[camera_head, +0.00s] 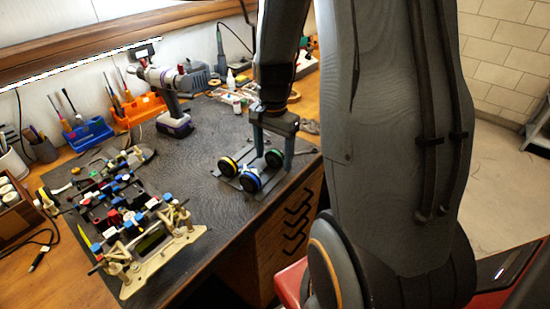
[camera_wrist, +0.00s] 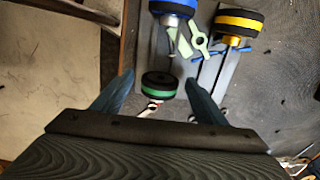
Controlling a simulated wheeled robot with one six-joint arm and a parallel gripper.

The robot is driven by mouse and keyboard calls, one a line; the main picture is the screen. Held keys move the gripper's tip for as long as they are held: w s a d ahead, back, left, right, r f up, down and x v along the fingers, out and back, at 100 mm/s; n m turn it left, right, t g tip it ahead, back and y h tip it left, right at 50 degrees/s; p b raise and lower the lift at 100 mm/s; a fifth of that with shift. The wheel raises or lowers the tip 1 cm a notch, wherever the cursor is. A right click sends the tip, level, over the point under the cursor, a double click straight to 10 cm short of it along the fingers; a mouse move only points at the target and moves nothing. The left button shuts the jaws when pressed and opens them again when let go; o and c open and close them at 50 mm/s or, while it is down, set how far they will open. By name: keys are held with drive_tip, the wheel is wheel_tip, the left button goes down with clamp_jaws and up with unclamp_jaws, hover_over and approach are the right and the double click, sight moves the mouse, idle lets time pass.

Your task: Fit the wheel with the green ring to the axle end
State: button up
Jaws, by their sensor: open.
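The wheel with the green ring (camera_head: 274,158) stands on a flat dark plate on the bench mat, at the plate's right side in the head view. In the wrist view this green-ringed wheel (camera_wrist: 159,86) lies between and just beyond my fingertips, apart from both. My gripper (camera_head: 271,153) is open and points down over it; the open fingers (camera_wrist: 158,82) also show in the wrist view. I cannot tell which axle end is bare.
A blue-ringed wheel (camera_head: 249,179) and a yellow-ringed wheel (camera_head: 228,166) stand close by on the plate (camera_head: 270,193). A cordless drill (camera_head: 175,110), an orange tool holder (camera_head: 140,108) and a blue one (camera_head: 88,133) stand at the back. The mat between chassis and plate is clear.

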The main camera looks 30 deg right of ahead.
drive_tip(key=c, duration=1.1)
drive_tip(key=shift+c, duration=0.3)
drive_tip(key=shift+r, duration=0.2)
